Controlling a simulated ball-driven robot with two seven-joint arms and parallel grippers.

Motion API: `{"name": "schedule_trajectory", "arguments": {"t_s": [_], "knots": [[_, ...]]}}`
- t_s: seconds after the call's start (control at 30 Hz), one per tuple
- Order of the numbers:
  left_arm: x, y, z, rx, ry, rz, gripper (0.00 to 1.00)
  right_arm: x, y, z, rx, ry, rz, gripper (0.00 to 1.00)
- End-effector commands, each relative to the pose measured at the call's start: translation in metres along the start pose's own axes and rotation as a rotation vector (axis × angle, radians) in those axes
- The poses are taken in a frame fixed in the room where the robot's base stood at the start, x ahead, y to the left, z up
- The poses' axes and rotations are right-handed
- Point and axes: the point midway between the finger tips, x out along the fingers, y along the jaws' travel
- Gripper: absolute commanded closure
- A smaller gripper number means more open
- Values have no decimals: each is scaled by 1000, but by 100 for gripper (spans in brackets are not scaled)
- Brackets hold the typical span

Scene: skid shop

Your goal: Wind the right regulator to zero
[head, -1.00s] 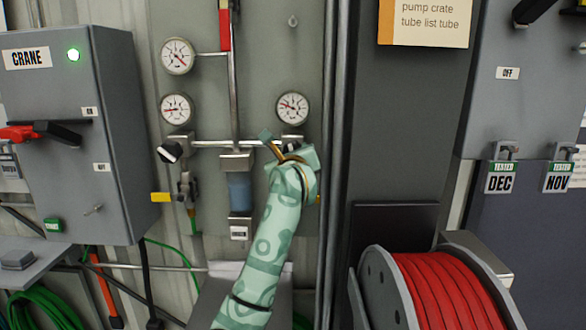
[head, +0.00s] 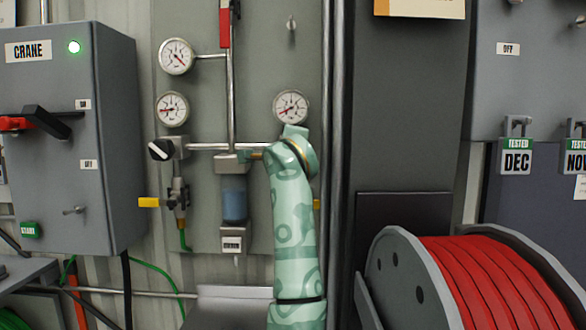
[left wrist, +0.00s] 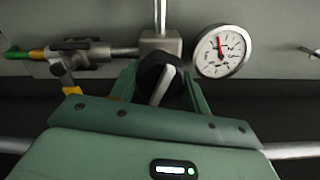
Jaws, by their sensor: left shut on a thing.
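The right regulator's black knob with a pale bar (left wrist: 153,70) sits between the two green fingers of my left gripper (left wrist: 161,82) in the left wrist view. The gripper is shut on it. In the head view my left arm comes up from the bottom and its wrist hides this regulator and the fingertips. The right regulator's gauge (head: 291,107) is just above my wrist, its red needle pointing to the lower left. This gauge also shows in the left wrist view (left wrist: 222,51), needle pointing up in that turned picture. My right gripper is not in view.
The left regulator knob (head: 160,150) has two gauges (head: 176,56) above it. A filter bowl (head: 235,204) hangs between the regulators. A crane box (head: 70,150) stands left; a red hose reel (head: 480,280) stands lower right.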

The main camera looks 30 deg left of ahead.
Motion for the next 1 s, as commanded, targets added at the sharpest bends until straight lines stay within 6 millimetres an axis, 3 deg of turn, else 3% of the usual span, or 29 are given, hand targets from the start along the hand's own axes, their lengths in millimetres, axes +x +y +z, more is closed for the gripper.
{"name": "schedule_trajectory", "arguments": {"t_s": [0.1,0.4,1.0], "knots": [[1,6,-3,-99,3,4,76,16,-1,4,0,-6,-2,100],[1,3,-2,-285,2,5,76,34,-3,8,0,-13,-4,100],[1,1,0,-378,1,5,76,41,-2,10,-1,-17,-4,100]]}}
